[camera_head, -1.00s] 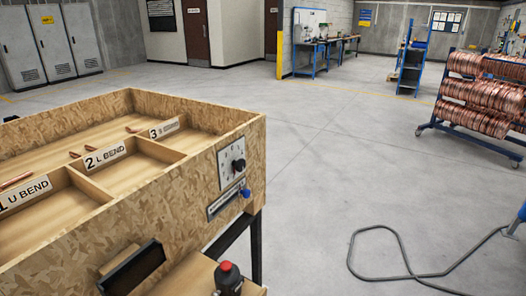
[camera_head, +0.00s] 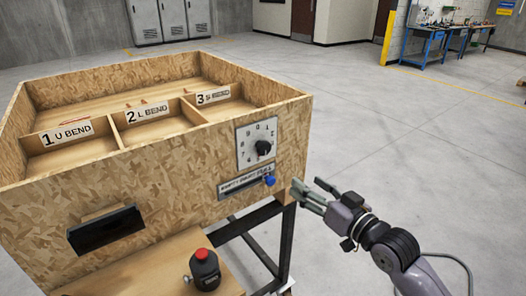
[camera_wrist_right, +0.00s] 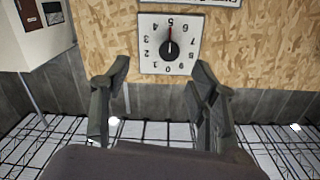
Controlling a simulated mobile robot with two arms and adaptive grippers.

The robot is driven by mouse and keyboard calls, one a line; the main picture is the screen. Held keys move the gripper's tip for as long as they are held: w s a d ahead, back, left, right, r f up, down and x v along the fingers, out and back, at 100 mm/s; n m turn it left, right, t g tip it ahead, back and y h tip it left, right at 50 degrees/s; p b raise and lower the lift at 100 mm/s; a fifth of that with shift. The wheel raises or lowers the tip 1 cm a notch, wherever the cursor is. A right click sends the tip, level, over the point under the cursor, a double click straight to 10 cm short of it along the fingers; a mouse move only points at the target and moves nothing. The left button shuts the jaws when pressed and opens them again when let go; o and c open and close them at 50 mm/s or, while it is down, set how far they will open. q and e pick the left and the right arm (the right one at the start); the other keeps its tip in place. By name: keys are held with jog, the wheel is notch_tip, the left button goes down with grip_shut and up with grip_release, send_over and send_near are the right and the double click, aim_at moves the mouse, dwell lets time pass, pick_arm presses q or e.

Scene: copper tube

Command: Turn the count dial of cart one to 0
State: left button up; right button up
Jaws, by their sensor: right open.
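The count dial (camera_head: 256,145) is a white numbered plate with a black knob (camera_head: 264,148) on the front of the chipboard cart (camera_head: 190,170). In the right wrist view the dial (camera_wrist_right: 149,55) appears upside down, and the red pointer on its knob (camera_wrist_right: 169,47) points at 5. My right gripper (camera_head: 309,188) is open and empty, at the right of the cart front, below and right of the dial. In the right wrist view its two fingers (camera_wrist_right: 158,92) are apart, with the dial beyond the gap. It does not touch the knob. My left gripper is not in view.
A blue knob (camera_head: 269,181) and a label strip (camera_head: 240,190) sit under the dial. A black device with a red button (camera_head: 204,270) stands on the lower shelf. The floor (camera_head: 400,130) to the right is clear.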

notch_tip(320, 180, up, 2)
jog(key=p, duration=0.3)
send_near(266, 149)
jog(key=shift+n+y, duration=0.3)
jog(key=shift+y, duration=0.1)
jog(key=x, duration=0.9)
jog(key=shift+w+f, duration=0.15)
jog(key=shift+w+a, duration=0.4)
jog(key=shift+w, duration=0.2)
jog(key=shift+c, duration=0.5)
jog(key=shift+f, duration=0.1)
jog(key=c, duration=1.1)
